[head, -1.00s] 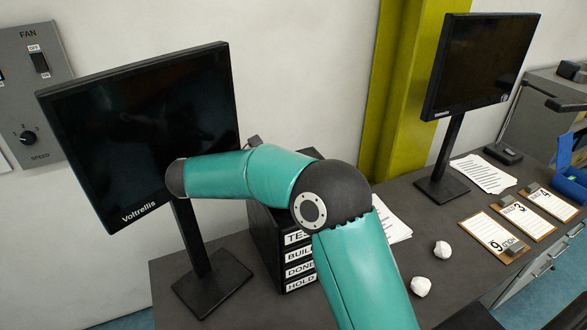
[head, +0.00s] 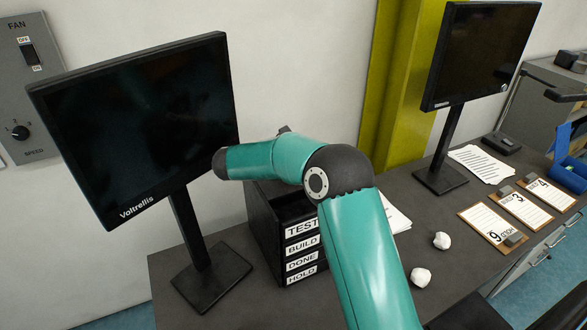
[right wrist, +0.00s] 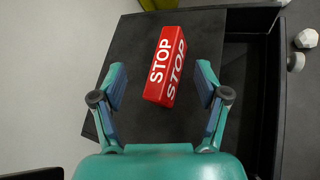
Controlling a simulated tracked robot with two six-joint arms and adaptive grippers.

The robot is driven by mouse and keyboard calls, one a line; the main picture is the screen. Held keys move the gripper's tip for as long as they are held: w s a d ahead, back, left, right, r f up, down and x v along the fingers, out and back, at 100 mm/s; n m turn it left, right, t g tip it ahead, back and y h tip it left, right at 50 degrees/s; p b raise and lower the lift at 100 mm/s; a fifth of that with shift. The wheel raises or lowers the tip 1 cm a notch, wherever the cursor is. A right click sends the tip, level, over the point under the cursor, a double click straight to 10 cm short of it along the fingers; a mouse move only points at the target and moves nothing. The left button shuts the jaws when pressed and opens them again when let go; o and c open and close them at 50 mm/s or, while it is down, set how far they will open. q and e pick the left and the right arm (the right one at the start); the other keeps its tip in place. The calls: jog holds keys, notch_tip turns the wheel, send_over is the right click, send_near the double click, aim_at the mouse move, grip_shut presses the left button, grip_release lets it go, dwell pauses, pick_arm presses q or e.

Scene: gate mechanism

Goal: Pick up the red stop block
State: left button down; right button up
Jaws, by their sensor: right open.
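The red stop block (right wrist: 166,65), with white STOP lettering on two faces, lies slightly tilted in the picture on a dark flat surface (right wrist: 135,45) in the right wrist view. My right gripper (right wrist: 160,72) is open, with one finger on each side of the block and a visible gap to both. How far above the block the fingers are, I cannot tell. In the head view my teal arm crosses in front of the black labelled organizer (head: 268,235); the block and the right gripper's fingers do not show there. My left gripper is in neither view.
A monitor (head: 135,125) stands left of the organizer and another (head: 482,55) at the back right. Crumpled paper balls (head: 421,277) and clipboards (head: 490,228) lie on the desk to the right. A dark recess (right wrist: 245,80) borders the block's surface on the right.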

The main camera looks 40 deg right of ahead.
jog(key=x, duration=0.2)
jog(key=f+x, duration=0.1)
jog(key=x, duration=0.2)
jog(key=shift+s+a+r, duration=0.1)
jog(key=shift+s+a, duration=0.05)
jog(key=shift+a, duration=0.15)
grip_shut()
